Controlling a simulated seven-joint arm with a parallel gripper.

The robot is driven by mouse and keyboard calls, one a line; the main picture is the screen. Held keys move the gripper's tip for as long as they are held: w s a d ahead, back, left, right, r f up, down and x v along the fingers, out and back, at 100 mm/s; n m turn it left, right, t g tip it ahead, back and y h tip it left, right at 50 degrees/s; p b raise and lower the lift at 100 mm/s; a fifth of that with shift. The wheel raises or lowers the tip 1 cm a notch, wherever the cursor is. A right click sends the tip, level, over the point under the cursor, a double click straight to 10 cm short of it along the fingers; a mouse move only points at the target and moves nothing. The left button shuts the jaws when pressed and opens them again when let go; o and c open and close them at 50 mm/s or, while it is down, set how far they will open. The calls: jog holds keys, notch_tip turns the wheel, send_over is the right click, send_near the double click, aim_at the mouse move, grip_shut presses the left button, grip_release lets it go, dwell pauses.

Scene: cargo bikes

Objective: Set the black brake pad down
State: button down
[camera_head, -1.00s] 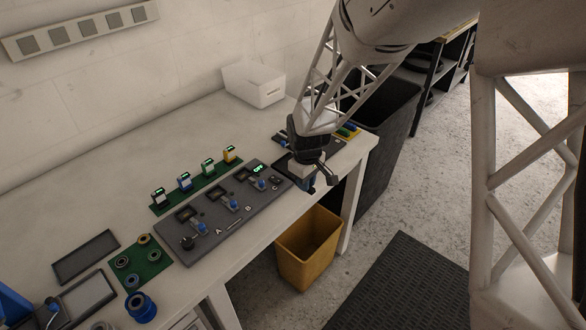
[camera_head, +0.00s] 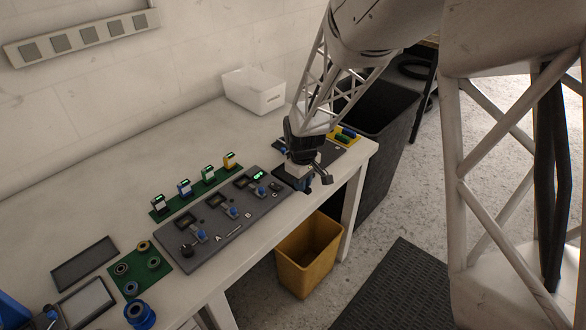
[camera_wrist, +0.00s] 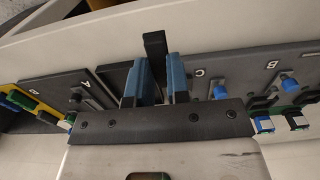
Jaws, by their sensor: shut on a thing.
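My gripper (camera_head: 303,186) is over the front of the bench, between two dark panels, close to the bench edge. In the wrist view its two blue fingers (camera_wrist: 155,85) are shut on the black brake pad (camera_wrist: 154,46), a dark block whose end sticks out past them. The pad's lower part is hidden between the fingers. A black tray (camera_wrist: 110,82) lies under and beside the fingers, between the panels. I cannot tell whether the pad touches it. In the head view I cannot make out the pad clearly.
The grey panel (camera_head: 215,234) with blue clamps lies left of my gripper. A panel with a yellow end (camera_head: 343,136) lies behind it. A yellow bin (camera_head: 307,257) stands below the bench front, and a large black bin (camera_head: 385,105) stands beyond the bench end. A white box (camera_head: 254,91) stands at the back.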

jog(key=w, duration=0.4)
jog(key=w+a, duration=0.1)
jog(key=w, duration=0.3)
jog(key=w+a+f, duration=0.1)
jog(key=w, duration=0.2)
jog(key=shift+w+f, duration=0.1)
jog(key=shift+w, duration=0.3)
jog(key=shift+f, duration=0.1)
jog(key=shift+f, duration=1.65)
jog(key=shift+f, duration=0.15)
jog(key=c, duration=1.1)
grip_release()
notch_tip(320, 180, up, 12)
jog(key=shift+r, duration=0.2)
